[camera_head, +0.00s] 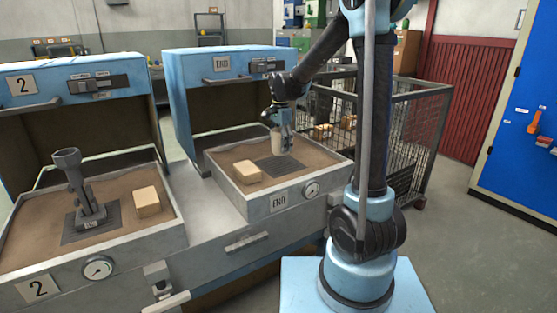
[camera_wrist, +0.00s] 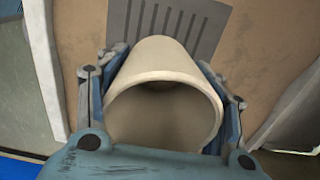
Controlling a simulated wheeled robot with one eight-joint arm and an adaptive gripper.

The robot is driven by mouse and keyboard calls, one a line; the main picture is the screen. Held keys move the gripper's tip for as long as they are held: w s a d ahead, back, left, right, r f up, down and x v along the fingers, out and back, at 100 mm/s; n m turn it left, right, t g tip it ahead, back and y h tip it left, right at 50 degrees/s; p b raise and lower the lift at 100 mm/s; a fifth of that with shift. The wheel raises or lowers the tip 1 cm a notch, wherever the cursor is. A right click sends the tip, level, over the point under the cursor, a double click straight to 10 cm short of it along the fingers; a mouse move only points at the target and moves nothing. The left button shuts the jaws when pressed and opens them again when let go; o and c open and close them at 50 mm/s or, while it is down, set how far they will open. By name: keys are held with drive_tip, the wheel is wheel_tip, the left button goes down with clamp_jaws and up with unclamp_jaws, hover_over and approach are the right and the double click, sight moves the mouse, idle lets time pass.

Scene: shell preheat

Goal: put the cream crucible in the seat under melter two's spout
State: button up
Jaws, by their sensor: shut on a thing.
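The cream crucible (camera_head: 276,140) hangs above the sand tray marked END (camera_head: 235,205), over a dark slotted plate (camera_head: 282,170). My gripper (camera_head: 285,143) is shut on it. In the wrist view the crucible (camera_wrist: 165,68) sits between both fingers, its round mouth toward the camera. The slotted plate (camera_wrist: 170,22) shows beyond it. A gap between crucible and plate is hard to judge. At the left, a blue hood marked 2 (camera_head: 60,88) stands over another sand tray (camera_head: 150,240). No spout can be made out for certain.
A dark flared piece on a stand (camera_head: 85,195) is upright in the left tray, beside a tan block (camera_head: 147,201). Another tan block (camera_head: 247,172) lies in the END tray, left of the plate. A wire cage (camera_head: 415,115) stands right.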

sight(281, 155)
drive_tip(key=shift+s+f, duration=0.1)
drive_tip(key=shift+f, duration=2.75)
drive_tip(key=o, duration=1.8)
drive_tip(key=shift+f, duration=0.1)
drive_tip(key=shift+c, duration=0.2)
